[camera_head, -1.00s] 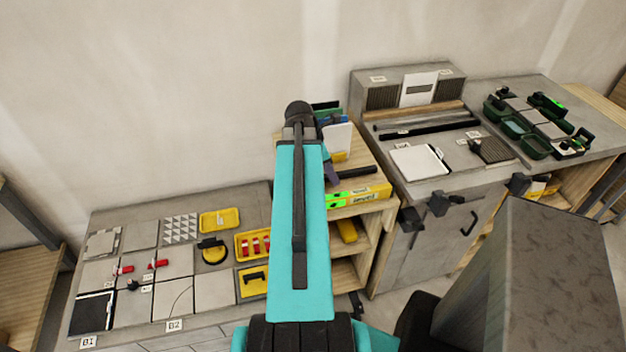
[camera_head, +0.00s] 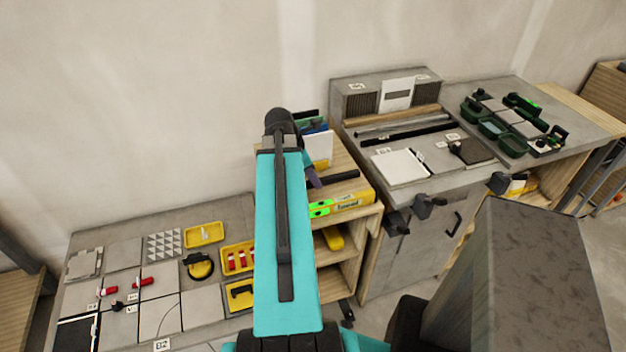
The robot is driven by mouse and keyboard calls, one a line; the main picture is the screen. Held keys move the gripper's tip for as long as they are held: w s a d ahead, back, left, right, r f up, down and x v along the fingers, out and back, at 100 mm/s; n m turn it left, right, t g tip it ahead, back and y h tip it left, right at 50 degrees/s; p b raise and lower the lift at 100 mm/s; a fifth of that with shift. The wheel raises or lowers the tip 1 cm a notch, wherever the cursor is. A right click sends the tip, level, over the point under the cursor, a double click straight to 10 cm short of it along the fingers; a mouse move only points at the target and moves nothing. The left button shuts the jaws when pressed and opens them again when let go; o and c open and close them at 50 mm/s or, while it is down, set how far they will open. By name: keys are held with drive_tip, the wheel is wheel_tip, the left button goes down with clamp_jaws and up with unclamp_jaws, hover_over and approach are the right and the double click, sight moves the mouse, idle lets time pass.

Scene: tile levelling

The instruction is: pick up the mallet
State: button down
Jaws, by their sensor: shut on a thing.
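I cannot clearly make out a mallet. A dark bar (camera_head: 340,178), perhaps its handle, lies at or just above the top of the wooden shelf unit (camera_head: 357,222), behind the yellow level (camera_head: 342,205). Its left end runs toward a small dark purple part beside my teal arm, and I cannot tell what that part is. My arm rises through the middle of the view and covers what lies behind it. My gripper is hidden behind the arm.
Left is a low bench with grey tiles (camera_head: 123,255), yellow trays (camera_head: 204,235) and a suction cup (camera_head: 199,266). Right is a grey cabinet bench with a white tile (camera_head: 400,167) and green trays (camera_head: 510,145). A plain wall (camera_head: 150,100) stands behind.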

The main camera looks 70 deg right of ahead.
wheel_tip(320, 180, up, 9)
drive_tip(key=b, duration=0.1)
drive_tip(key=shift+b, duration=0.3)
idle(0.4)
idle(0.5)
drive_tip(key=shift+w+a, duration=0.1)
drive_tip(key=shift+w, duration=0.05)
